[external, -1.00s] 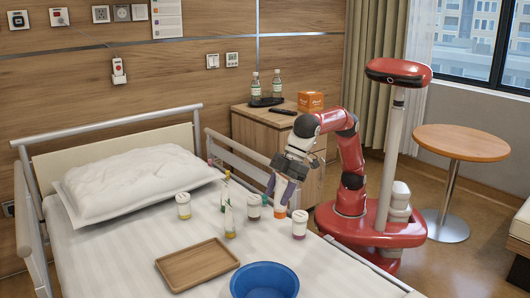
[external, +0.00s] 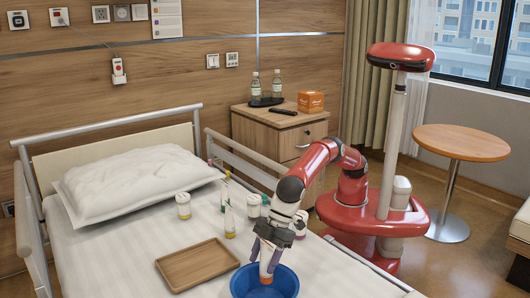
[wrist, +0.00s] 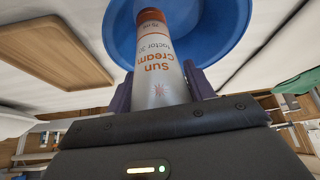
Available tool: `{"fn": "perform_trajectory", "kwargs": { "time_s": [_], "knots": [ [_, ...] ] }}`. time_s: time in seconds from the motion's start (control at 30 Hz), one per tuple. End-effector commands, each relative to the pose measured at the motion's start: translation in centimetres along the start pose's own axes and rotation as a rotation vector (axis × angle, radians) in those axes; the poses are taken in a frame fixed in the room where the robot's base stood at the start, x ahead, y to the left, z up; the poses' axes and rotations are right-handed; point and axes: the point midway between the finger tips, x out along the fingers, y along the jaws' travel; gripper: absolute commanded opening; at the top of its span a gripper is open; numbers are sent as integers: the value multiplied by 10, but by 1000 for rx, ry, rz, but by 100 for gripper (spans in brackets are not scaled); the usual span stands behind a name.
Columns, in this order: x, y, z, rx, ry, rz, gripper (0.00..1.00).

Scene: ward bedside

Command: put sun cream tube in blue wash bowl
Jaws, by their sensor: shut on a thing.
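The sun cream tube (wrist: 160,62) is white and silver with an orange end and the printed words "Sun Cream". My gripper (external: 269,252) is shut on it, with a dark finger on each side of the tube in the wrist view (wrist: 168,92). The blue wash bowl (external: 240,287) stands at the front of the bed. In the external view the tube (external: 266,270) points down over the bowl, its orange end within the bowl's outline. In the wrist view the bowl (wrist: 228,45) lies behind the tube. I cannot tell whether the tube touches the bowl's floor.
A brown tray (external: 197,264) lies left of the bowl. Several bottles and jars, including a white jar (external: 183,205) and a tall clear bottle (external: 229,217), stand farther back on the bed. A bed rail (external: 240,158) runs along the far side. The sheet at the front left is clear.

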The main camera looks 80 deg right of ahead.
Motion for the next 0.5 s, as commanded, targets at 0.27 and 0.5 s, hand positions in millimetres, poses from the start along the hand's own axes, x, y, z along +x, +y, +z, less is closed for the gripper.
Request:
{"fn": "perform_trajectory", "kwargs": {
  "time_s": [0.27, 0.5],
  "knots": [
    [30, 1, 18, -1, 0, 1, 29],
    [30, 0, 18, -1, 0, 1, 29]
  ]
}}
